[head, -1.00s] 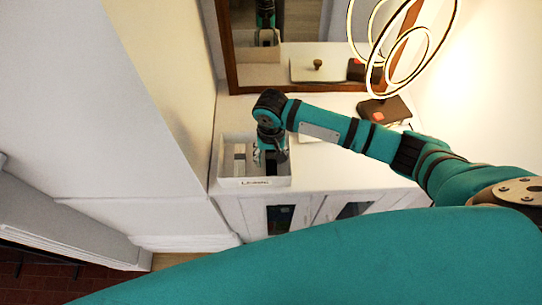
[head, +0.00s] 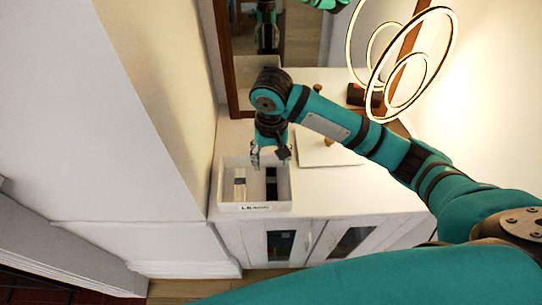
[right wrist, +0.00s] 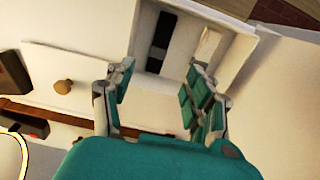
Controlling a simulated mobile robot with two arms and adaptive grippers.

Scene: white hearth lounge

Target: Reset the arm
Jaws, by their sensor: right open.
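My right arm reaches in from the right in the head view, over a white cabinet (head: 335,200). My right gripper (head: 268,164) points down, open and empty, above the back of a white open box (head: 255,207). In the right wrist view my right gripper (right wrist: 155,95) shows its two fingers spread apart, with the box (right wrist: 240,50) beyond them. A dark item (head: 271,184) and a pale item (head: 240,186) lie inside the box. My left gripper is not in view.
A framed mirror (head: 232,70) stands behind the cabinet. A white board with a wooden knob (right wrist: 63,86) lies beside the box, partly behind my arm in the head view. A lamp of glowing rings (head: 447,50) is at the right. The cabinet top's front is clear.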

